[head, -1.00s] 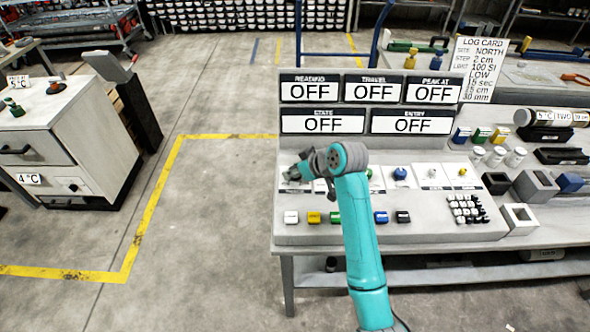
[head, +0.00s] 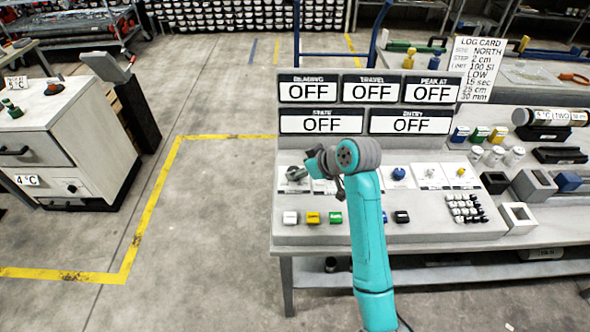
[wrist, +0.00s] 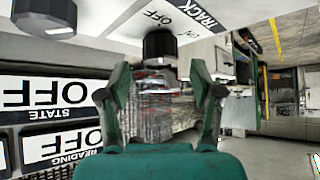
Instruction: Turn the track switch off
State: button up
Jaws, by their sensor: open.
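In the wrist view, which is upside down, a label reading TRACK (wrist: 200,12) sits on the white plate of the track switch, with ON and OFF marks. Its black knob (wrist: 160,44) stands just beyond my gripper (wrist: 160,78), roughly centred between the fingertips. The fingers are apart with nothing held, and I see no contact with the knob. The knob's exact setting is unclear. In the head view my wrist (head: 340,160) is over the panel's left part; the fingers are mostly hidden. A grey knob (head: 296,173) shows left of it; I cannot tell whether it is the track switch.
Another black knob (wrist: 45,12) stands left of the track switch in the wrist view. On the console, coloured buttons (head: 312,218), a blue knob (head: 399,173) and a keypad (head: 467,208) lie nearby. Display boards reading OFF (head: 322,121) rise behind.

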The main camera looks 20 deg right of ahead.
jog(key=v, duration=0.8)
jog(key=shift+s, duration=0.15)
